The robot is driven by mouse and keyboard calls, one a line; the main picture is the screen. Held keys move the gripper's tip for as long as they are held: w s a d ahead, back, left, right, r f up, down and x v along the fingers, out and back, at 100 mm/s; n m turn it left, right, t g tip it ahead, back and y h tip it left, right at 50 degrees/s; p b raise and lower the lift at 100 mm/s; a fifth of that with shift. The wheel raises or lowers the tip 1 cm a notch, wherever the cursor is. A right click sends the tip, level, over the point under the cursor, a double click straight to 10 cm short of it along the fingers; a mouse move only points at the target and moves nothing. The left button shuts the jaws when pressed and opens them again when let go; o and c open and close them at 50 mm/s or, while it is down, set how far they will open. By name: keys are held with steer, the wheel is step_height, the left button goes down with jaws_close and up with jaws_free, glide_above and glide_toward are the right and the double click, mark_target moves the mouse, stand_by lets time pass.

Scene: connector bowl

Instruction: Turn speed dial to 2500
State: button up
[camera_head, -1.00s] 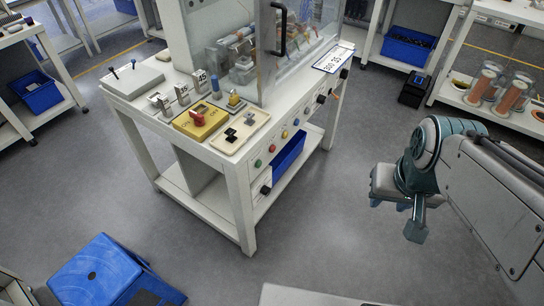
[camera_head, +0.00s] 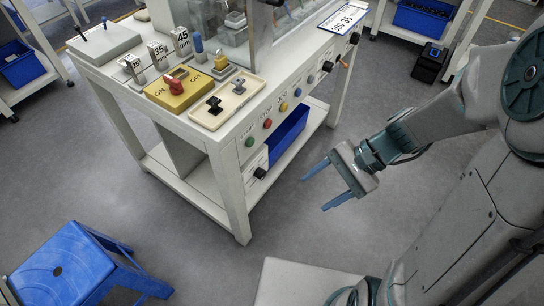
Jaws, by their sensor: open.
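The white workbench's front panel carries several black knobs. One black knob (camera_head: 327,66) sits right of the coloured buttons, another (camera_head: 354,38) is near the panel's right end, and a third (camera_head: 260,173) is on a lower white plate. Their markings are too small to read, so I cannot tell which is the speed dial or its setting. My gripper (camera_head: 314,194) is open and empty, its two blue fingers apart and pointing left toward the bench. It hangs over the floor right of the bench, touching nothing.
Green, red, yellow and blue buttons (camera_head: 267,124) line the front panel. A yellow ON/OFF box (camera_head: 178,91) with a red switch and a beige tray (camera_head: 241,104) sit on the bench top. A blue stool (camera_head: 60,268) stands lower left. Grey floor between bench and arm is clear.

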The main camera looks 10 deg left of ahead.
steer(key=w+a+f+m+y+b, duration=0.2)
steer(key=a+f+m+y+b, duration=0.15)
steer(key=f, duration=0.35)
steer(key=m+t+y+b, duration=0.5)
steer(key=m+t+b, duration=0.5)
steer(key=m+b, duration=0.35)
glide_toward(264, 176)
steer(key=shift+m, duration=0.4)
steer(key=b+x, duration=0.2)
steer(key=x, duration=0.7)
steer(key=shift+a+r+b, duration=0.1)
steer(key=shift+b, duration=0.3)
steer(key=c, duration=1)
